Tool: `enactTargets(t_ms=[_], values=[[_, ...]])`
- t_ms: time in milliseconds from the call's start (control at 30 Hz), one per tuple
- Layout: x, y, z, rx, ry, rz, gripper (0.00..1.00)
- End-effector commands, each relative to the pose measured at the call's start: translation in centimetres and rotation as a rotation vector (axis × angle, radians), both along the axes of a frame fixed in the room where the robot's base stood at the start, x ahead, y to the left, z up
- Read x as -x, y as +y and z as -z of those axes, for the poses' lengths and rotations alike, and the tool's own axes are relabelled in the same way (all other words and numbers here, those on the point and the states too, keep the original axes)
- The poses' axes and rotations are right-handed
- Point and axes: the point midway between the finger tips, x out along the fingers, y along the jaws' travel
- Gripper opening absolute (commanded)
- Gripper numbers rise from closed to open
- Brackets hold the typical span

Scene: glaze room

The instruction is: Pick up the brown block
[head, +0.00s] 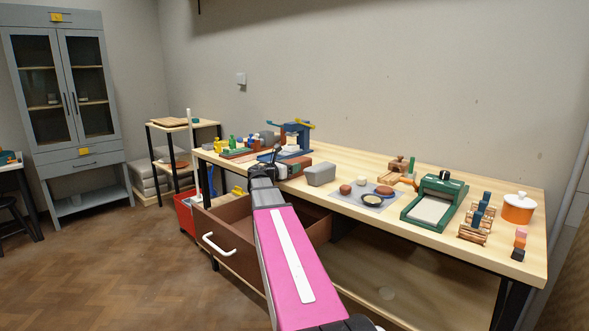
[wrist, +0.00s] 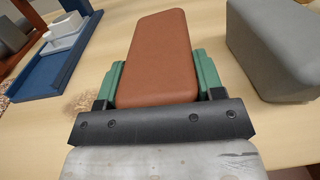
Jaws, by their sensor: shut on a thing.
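The brown block (wrist: 158,50) fills the middle of the wrist view, long and with rounded edges. My gripper (wrist: 158,84) is shut on it, one green finger against each long side. In the head view the brown block (head: 297,168) shows just beyond the end of my arm, partly hidden by it. It is over the wooden worktable (head: 350,160); I cannot tell whether it touches the top or is just above it.
A grey block (wrist: 280,45) is close to the right of the brown block. A blue press-like stand (head: 297,138) is behind it. A drawer (head: 232,240) stands open below the table's front edge. A grey mat (head: 345,197) with several lumps lies further right.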

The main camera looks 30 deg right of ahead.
Motion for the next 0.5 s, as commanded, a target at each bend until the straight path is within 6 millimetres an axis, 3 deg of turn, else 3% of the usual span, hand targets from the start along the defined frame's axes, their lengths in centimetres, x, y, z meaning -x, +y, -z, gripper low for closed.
enactTargets(t_ms=[233, 500], values=[[0.0, 0.0, -0.9, 0.003, -0.002, 0.0, 0.01], [0.0, 0.0, -3.4, 0.004, -0.002, 0.0, 0.01]])
